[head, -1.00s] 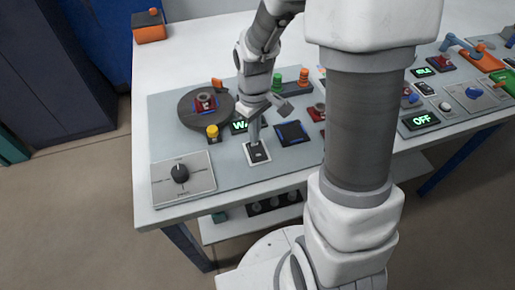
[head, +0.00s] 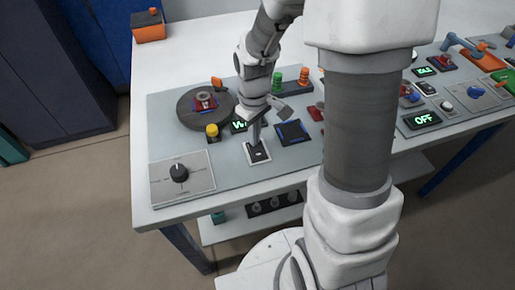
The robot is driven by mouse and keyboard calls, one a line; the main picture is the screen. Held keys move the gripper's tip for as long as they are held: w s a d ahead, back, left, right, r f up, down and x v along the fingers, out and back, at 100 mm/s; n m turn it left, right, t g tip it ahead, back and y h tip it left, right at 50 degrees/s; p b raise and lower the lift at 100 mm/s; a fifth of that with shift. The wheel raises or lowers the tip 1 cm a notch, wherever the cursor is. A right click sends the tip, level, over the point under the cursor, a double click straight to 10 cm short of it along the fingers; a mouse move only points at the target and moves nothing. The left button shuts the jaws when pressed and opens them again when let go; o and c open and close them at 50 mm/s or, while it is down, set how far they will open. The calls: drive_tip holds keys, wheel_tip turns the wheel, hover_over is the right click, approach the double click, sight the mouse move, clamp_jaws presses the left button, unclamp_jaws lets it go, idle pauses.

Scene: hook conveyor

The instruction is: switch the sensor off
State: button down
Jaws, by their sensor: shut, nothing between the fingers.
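My gripper (head: 256,138) points down over a small black switch (head: 258,154) on a white plate, on the grey panel at the near left of the table. Its fingertips are shut and empty, at or just above the switch; I cannot tell whether they touch it. A green-lit display (head: 238,127) behind it is partly hidden by my gripper, so its word cannot be read in full. Which part is the sensor is not labelled clearly in this view.
A dark blue-edged pad (head: 293,132) lies right of my gripper. My arm hides the middle of the table.

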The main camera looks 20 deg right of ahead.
drive_tip(key=shift+f, duration=0.25)
drive_tip(key=shift+r, duration=0.1)
drive_tip(key=shift+r+p, duration=2.85)
drive_tip(key=shift+r, duration=0.65)
drive_tip(key=s+r+m+t+p, duration=0.1)
drive_tip(key=s+r+m+t, duration=0.1)
drive_tip(key=s+r, duration=0.5)
drive_tip(key=s+r+m+t+p, duration=0.1)
drive_tip(key=s+r+m+t, duration=0.2)
drive_tip(key=s+r, duration=0.4)
drive_tip(key=shift+r+m+t, duration=0.3)
drive_tip(key=shift+r+m, duration=0.2)
drive_tip(key=shift+r, duration=3.65)
